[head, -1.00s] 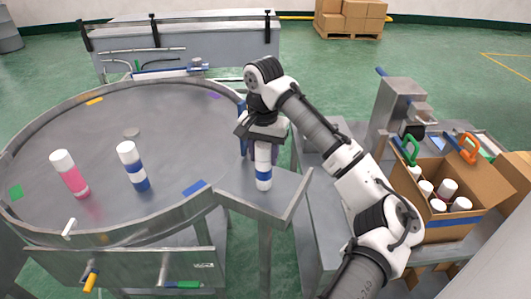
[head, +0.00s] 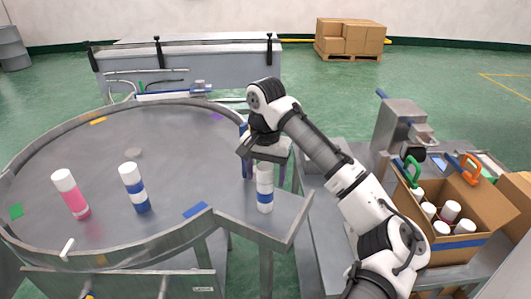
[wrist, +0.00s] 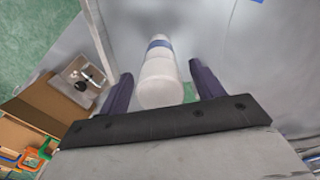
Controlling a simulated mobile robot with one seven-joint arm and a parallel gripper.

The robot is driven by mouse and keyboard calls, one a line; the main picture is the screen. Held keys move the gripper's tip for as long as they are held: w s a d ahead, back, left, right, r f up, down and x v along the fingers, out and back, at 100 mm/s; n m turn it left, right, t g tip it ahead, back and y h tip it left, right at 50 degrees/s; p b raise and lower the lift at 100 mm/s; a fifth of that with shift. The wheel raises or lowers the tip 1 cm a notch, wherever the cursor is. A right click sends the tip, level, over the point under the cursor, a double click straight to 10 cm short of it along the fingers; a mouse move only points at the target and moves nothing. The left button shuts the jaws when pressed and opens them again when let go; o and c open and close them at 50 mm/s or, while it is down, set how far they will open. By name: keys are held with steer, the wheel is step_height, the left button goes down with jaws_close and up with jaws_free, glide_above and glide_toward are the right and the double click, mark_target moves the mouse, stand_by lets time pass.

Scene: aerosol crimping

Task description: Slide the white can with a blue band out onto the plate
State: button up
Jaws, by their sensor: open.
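The white can with a blue band (head: 265,197) stands upright on the grey metal plate (head: 233,205) that juts from the right side of the round table. My gripper (head: 263,176) is above it, with its fingers down on either side of the can's upper part. In the wrist view the white can (wrist: 161,78) lies between my two dark purple fingers (wrist: 160,74), with a gap on each side. The gripper is open. The can's top is partly hidden by the gripper in the head view.
A raised metal rim (head: 160,242) edges the table. At the right is a cardboard box (head: 480,205) with several cans.

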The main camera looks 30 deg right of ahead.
step_height(320, 180, up, 13)
steer(key=b, duration=0.1)
stand_by(0.3)
stand_by(0.5)
